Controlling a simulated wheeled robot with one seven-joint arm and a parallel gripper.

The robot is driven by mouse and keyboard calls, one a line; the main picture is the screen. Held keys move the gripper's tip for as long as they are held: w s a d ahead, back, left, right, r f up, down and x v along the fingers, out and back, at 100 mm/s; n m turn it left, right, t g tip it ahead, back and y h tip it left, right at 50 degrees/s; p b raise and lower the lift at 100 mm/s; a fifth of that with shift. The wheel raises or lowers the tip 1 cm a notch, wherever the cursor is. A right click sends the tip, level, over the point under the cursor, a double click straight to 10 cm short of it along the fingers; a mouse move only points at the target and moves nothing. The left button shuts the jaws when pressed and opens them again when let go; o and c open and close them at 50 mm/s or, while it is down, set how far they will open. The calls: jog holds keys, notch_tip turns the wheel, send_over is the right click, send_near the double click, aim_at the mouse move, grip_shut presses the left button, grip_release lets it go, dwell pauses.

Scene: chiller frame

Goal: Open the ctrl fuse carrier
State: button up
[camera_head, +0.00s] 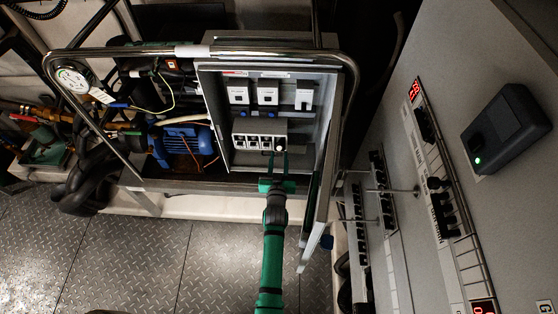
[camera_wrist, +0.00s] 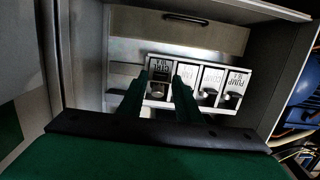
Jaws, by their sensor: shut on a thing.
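The ctrl fuse carrier (camera_wrist: 160,82) is at the left end of a row of white fuse carriers in the wrist view, where the picture is upside down. In the head view it is the right end of the white fuse block (camera_head: 258,141). My gripper (camera_wrist: 163,80) has one green finger on each side of the ctrl carrier and is shut on its dark front part. In the head view my gripper (camera_head: 279,160) reaches up into the cabinet from below. The fingers hide part of the carrier, and its exact tilt is hard to tell.
Other carriers, one labelled PUMP (camera_wrist: 234,85), sit close beside the ctrl carrier. Several white breakers (camera_head: 268,95) are above the block. The grey cabinet (camera_head: 215,100) has side walls and an open door (camera_head: 320,185) at right. A metal tube frame (camera_head: 130,52) surrounds it.

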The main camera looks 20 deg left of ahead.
jog(key=shift+r+g, duration=0.1)
jog(key=shift+g, duration=0.2)
jog(key=o, duration=0.7)
jog(key=shift+o, duration=0.2)
jog(key=v, duration=1)
jog(key=shift+s, duration=0.4)
jog(key=shift+r, duration=0.1)
